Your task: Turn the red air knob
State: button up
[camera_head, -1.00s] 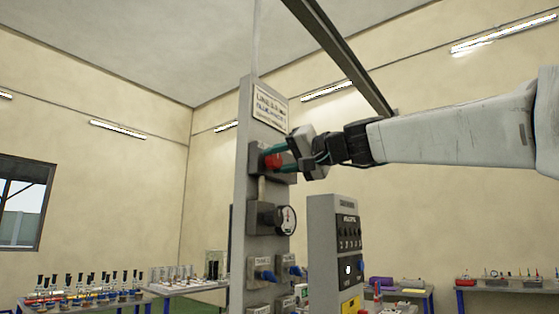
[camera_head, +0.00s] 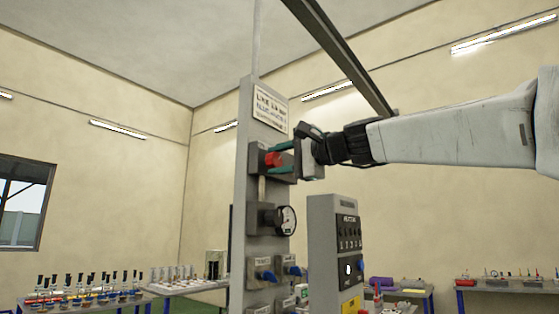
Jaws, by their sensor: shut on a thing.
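The red air knob (camera_head: 271,160) sits on a dark block near the top of the tall grey panel (camera_head: 244,190), under a white label plate. My gripper (camera_head: 280,159) reaches in from the right at the knob. Its green-tipped fingers are shut on the knob, one at the upper side and one at the lower side. Part of the knob and block is hidden behind the fingers.
Blue knobs (camera_head: 266,276) are lower down. A grey control cabinet (camera_head: 333,250) stands to the right. Tables with small items stand behind on both sides.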

jog(key=shift+m, duration=0.3)
jog(key=o, duration=1)
jog(key=v, duration=0.8)
